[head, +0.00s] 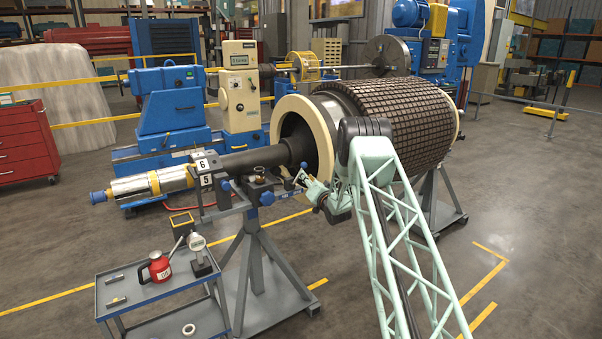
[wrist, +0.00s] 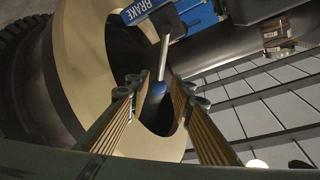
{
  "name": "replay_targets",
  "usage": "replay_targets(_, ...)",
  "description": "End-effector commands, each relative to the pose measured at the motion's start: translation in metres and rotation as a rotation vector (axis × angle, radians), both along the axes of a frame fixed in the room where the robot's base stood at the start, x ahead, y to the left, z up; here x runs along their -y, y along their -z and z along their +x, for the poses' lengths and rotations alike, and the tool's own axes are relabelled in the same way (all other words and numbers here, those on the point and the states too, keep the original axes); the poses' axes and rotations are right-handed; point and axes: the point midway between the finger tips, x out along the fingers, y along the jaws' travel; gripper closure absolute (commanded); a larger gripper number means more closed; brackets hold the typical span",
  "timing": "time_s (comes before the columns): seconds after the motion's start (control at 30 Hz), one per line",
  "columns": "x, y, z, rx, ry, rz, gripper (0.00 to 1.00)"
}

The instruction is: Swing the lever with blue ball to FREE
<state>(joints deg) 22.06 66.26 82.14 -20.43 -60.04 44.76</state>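The lever shows in the wrist view as a bare metal rod (wrist: 164,57) ending in a blue ball (wrist: 157,88). No FREE mark is legible. My gripper (wrist: 160,92) is open, with one ribbed finger on each side of the ball; I see no clear contact, and cannot tell how deep the ball sits. In the head view my gripper (head: 308,183) is beside the stand's blue plate, in front of the cream ring; the ball is small there (head: 303,166).
The large rotor (head: 395,120) with its cream end ring (head: 281,108) stands close behind my gripper. The dark shaft (head: 250,160) rests on a grey stand (head: 252,255). A tool cart (head: 125,318) is at front left. Open floor lies to the right.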

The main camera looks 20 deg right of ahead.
Motion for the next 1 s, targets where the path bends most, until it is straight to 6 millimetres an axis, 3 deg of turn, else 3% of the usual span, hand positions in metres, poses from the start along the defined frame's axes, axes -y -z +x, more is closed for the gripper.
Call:
replay_targets(0.6,0.004,0.0,0.063,0.001,-0.002,0.0,0.79)
replay_targets(1.0,0.006,0.0,0.083,0.0,0.0,0.0,0.79)
